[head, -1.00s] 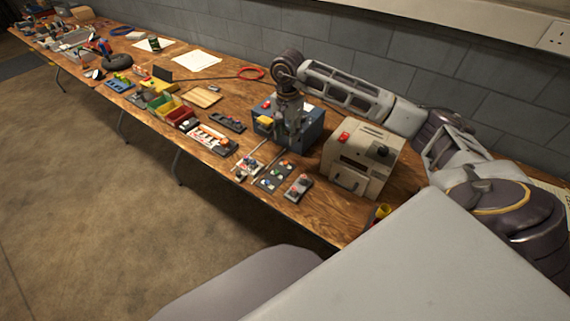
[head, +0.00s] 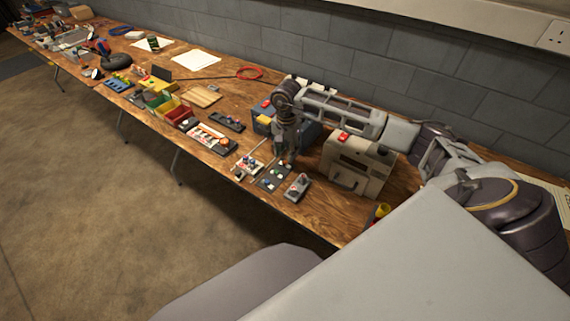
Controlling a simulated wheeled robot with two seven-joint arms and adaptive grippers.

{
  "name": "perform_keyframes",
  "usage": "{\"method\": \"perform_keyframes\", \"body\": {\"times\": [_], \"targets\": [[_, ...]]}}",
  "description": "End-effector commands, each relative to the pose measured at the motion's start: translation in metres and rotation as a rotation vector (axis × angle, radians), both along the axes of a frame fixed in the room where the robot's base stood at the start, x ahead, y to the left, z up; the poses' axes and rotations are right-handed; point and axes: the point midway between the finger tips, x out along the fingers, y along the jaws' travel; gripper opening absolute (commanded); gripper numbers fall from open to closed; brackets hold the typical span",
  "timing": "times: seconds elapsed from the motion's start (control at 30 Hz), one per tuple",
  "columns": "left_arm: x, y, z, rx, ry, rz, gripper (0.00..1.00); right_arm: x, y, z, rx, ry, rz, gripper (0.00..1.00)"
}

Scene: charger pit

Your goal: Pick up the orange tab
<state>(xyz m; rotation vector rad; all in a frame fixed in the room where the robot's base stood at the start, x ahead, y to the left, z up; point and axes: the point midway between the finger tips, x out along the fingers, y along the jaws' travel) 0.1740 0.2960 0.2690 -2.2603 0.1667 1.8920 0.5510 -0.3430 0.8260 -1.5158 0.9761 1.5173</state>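My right gripper (head: 286,160) points down over the workbench, just behind a small dark board (head: 272,179) with several coloured pieces. Its fingers are small and blurred, so I cannot tell whether they are apart. A small orange piece (head: 222,141) shows on a white and dark tray (head: 205,139) left of the gripper; I cannot tell if it is the orange tab. No other clear orange tab shows; the gripper and wrist hide part of the dark board and the blue box (head: 309,134). My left gripper is not in view.
A beige machine (head: 357,165) with a red button stands close right of the gripper. A grey block (head: 298,187) and a small board (head: 248,165) lie near the bench's front edge. Red and green bins (head: 178,114) stand further left. Bare wood (head: 232,93) lies behind.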

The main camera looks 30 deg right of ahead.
Motion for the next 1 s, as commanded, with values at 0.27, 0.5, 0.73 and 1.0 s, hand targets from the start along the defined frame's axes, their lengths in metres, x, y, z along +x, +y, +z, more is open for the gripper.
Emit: {"method": "perform_keyframes", "body": {"times": [0.27, 0.5, 0.73, 1.0], "targets": [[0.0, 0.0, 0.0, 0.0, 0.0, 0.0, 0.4, 0.0, 0.0, 0.0, 0.0, 0.0, 0.0, 0.39], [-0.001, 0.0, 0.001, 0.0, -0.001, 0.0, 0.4, 0.003, 0.001, -0.016, 0.001, 0.0, 0.0, 0.39], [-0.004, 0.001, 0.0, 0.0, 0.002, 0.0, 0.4, 0.005, 0.002, -0.041, 0.0, 0.001, -0.001, 0.39], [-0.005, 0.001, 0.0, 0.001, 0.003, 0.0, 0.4, 0.005, 0.001, -0.052, 0.0, 0.0, 0.0, 0.39]]}}
